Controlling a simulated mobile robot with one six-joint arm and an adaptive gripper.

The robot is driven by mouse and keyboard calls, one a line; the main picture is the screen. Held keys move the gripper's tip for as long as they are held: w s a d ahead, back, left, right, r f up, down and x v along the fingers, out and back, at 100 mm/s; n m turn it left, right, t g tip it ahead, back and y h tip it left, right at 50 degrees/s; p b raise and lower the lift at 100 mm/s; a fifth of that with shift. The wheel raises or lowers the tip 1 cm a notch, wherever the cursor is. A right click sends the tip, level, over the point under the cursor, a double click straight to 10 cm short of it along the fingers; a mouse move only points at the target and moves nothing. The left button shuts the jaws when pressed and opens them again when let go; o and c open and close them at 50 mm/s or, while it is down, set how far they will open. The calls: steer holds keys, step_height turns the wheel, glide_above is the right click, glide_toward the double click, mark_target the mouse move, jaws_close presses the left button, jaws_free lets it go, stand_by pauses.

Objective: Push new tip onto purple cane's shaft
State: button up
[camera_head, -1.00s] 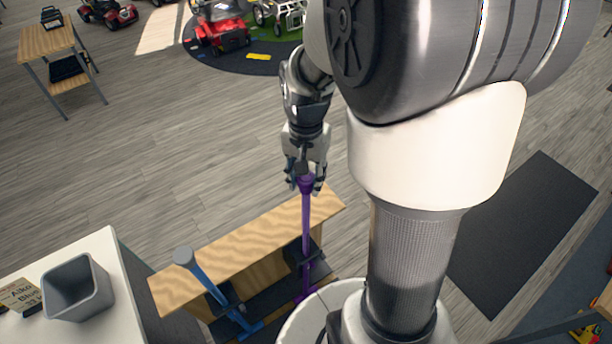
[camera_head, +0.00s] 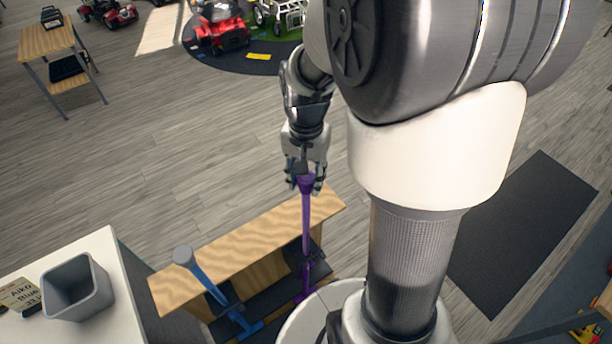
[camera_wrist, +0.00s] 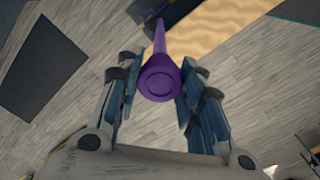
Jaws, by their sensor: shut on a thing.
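The purple cane (camera_head: 306,225) stands upside down and roughly upright in a dark holder at the wooden bench (camera_head: 245,240). A flared purple tip (camera_wrist: 160,78) sits at its top end, in line with the shaft (camera_wrist: 160,40) in the wrist view. My gripper (camera_head: 305,182) is at the top of the cane, its fingers on both sides of the tip and shut on it. The tip's round end faces the wrist camera. I cannot tell how far the tip covers the shaft, as the joint is hidden from the wrist camera.
A blue cane (camera_head: 205,280) with a grey tip stands to the left on the same bench. A grey bin (camera_head: 77,290) and a name card are on the white table (camera_head: 105,255) at left. A dark mat (camera_head: 520,235) lies at right.

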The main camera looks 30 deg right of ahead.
steer(key=shift+f+b, duration=1.6)
steer(key=shift+f, duration=0.3)
stand_by(2.4)
steer(key=o, duration=1.1)
steer(key=shift+o, duration=0.2)
steer(key=o, duration=0.7)
steer(key=shift+r, duration=0.15)
steer(key=shift+r+p, duration=3.5)
steer(key=shift+r, duration=0.9)
